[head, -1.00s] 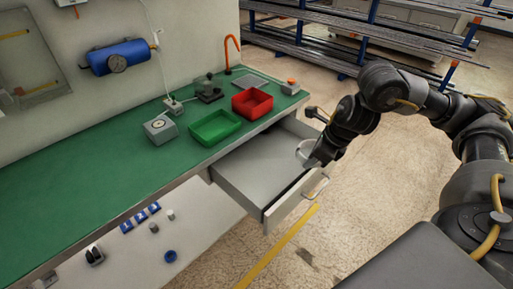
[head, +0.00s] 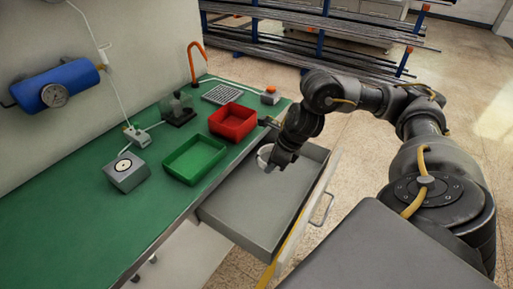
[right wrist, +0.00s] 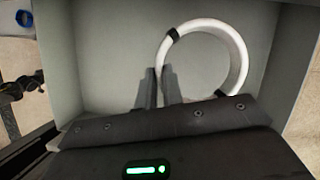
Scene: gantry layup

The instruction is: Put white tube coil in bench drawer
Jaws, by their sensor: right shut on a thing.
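The white tube coil (right wrist: 237,58) is a ring with dark bands. In the right wrist view my right gripper (right wrist: 160,85) is shut on the left side of the coil, over the grey interior of the drawer. In the head view the coil (head: 264,157) shows as a white curve beside my right gripper (head: 270,165), partly hidden by it. The bench drawer (head: 245,208) is pulled open under the green bench, and its visible floor is bare. I cannot tell whether the coil touches the drawer floor. My left gripper is out of view.
On the green bench top (head: 75,215) stand a green tray (head: 194,160), a red tray (head: 233,122) and a grey box with a dial (head: 127,172). The drawer front with its handle (head: 322,207) juts over the floor. Metal racks (head: 330,40) stand behind.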

